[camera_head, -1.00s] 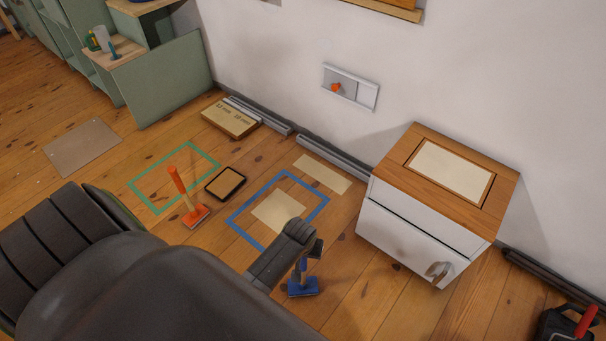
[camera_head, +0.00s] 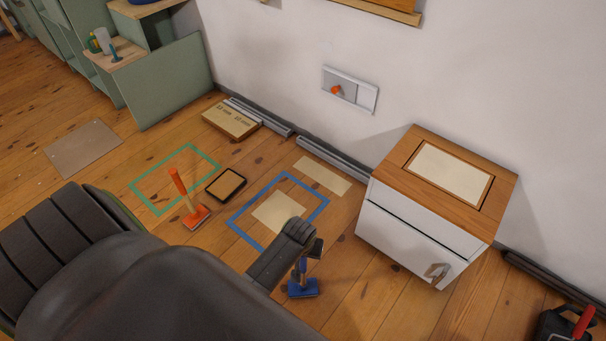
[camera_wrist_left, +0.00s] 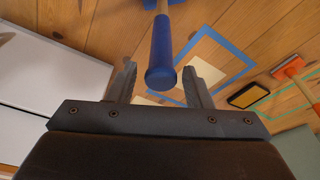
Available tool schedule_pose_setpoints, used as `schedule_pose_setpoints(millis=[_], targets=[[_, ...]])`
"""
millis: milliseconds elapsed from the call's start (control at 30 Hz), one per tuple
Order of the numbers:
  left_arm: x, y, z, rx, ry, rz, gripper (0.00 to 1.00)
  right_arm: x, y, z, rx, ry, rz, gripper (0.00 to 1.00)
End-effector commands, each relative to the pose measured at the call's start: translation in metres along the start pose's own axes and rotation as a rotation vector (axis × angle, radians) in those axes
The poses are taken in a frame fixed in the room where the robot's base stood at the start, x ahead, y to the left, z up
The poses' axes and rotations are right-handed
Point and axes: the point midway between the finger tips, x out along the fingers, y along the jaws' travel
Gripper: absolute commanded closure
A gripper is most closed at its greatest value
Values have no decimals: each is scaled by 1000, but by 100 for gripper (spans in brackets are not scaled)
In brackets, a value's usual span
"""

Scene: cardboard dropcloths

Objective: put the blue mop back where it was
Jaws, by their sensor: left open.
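The blue mop (camera_head: 303,287) stands upright on the wooden floor, just outside the near right side of the blue tape outline (camera_head: 318,214). In the left wrist view its blue handle end (camera_wrist_left: 161,72) points up at the camera, between my finger tips or just beyond them; I cannot tell which. My left gripper (camera_head: 313,249) is open above the mop, its fingers (camera_wrist_left: 160,80) apart on both sides of the handle with no clear contact. The gripper and arm partly hide the handle in the head view. My right gripper is out of view.
An orange mop (camera_head: 194,213) stands at the green tape outline (camera_head: 147,206), beside a black-rimmed tray (camera_head: 226,197). A white cabinet (camera_head: 405,236) with a wooden top stands to the right. Cardboard sheets (camera_head: 322,175) and a cardboard box (camera_head: 226,125) lie near the wall.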

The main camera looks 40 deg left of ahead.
Motion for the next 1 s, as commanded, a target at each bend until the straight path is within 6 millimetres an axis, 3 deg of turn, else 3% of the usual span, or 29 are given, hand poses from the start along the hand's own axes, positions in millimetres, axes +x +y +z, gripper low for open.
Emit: schedule_pose_setpoints(millis=[67, 200, 433, 600, 833, 933, 1000], targets=[[-14, 0, 0, -1, -1, 0, 54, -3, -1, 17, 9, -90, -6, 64], [-48, 0, -1, -2, 0, 2, 54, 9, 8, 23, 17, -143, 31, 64], [-85, 0, -1, -1, 0, 1, 54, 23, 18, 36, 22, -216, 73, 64], [-97, 0, 0, -1, -2, 0, 54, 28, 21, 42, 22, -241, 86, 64], [-98, -1, 1, 0, -3, 0, 54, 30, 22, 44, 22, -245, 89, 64], [-98, -8, 13, 13, -10, 6, 54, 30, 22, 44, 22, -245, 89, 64], [-100, -20, 31, 36, -19, 17, 54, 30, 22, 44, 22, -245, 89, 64]])
